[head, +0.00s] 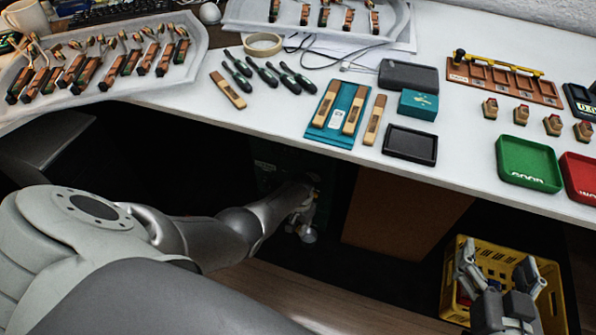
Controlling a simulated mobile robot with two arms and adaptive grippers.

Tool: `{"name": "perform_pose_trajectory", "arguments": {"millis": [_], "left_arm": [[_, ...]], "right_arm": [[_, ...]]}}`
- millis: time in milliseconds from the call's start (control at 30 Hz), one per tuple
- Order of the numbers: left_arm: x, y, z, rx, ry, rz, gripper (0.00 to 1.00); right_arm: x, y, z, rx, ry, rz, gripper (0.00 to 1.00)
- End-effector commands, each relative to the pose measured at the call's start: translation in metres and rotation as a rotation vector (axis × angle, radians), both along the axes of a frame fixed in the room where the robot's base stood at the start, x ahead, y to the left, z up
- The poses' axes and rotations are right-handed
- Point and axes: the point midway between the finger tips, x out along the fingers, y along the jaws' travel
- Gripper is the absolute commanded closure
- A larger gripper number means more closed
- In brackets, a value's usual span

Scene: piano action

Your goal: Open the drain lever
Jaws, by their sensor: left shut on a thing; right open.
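My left gripper (304,212) reaches under the white workbench, in front of a dark green unit (275,165) in the shadow. It is shut on a small part there, which seems to be the drain lever. The gripper and the dark hide most of the lever, and I cannot tell how it is turned. A small pale rounded piece shows just below the fingers; I cannot tell what it belongs to. My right gripper (502,262) is open and empty at the lower right, above a yellow crate.
The white workbench (230,130) spans the view above my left arm, with its front edge close over it. A brown panel (400,215) stands right of my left gripper. The yellow crate (458,300) is under my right gripper. A green tray (527,160) sits near the bench edge.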

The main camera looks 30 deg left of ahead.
Motion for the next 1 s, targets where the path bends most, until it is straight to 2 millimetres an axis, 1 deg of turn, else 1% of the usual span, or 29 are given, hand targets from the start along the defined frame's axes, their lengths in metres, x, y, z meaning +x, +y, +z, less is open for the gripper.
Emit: {"name": "perform_pose_trajectory", "arguments": {"millis": [200,400,633,1000], "left_arm": [[0.001,-0.008,0.001,-0.001,-0.001,0.156,1.0],[0.001,-0.012,0.0,-0.001,0.0,0.252,1.0],[0.002,-0.014,0.0,-0.001,-0.001,0.305,1.0],[0.002,-0.015,0.0,-0.002,-0.002,0.318,1.0]], "right_arm": [[-0.007,-0.004,-0.014,-0.021,0.082,-0.005,0.19],[-0.01,-0.006,-0.021,-0.028,0.119,-0.008,0.19],[-0.012,-0.006,-0.025,-0.033,0.138,-0.009,0.19],[-0.012,-0.006,-0.025,-0.034,0.142,-0.009,0.19]]}}
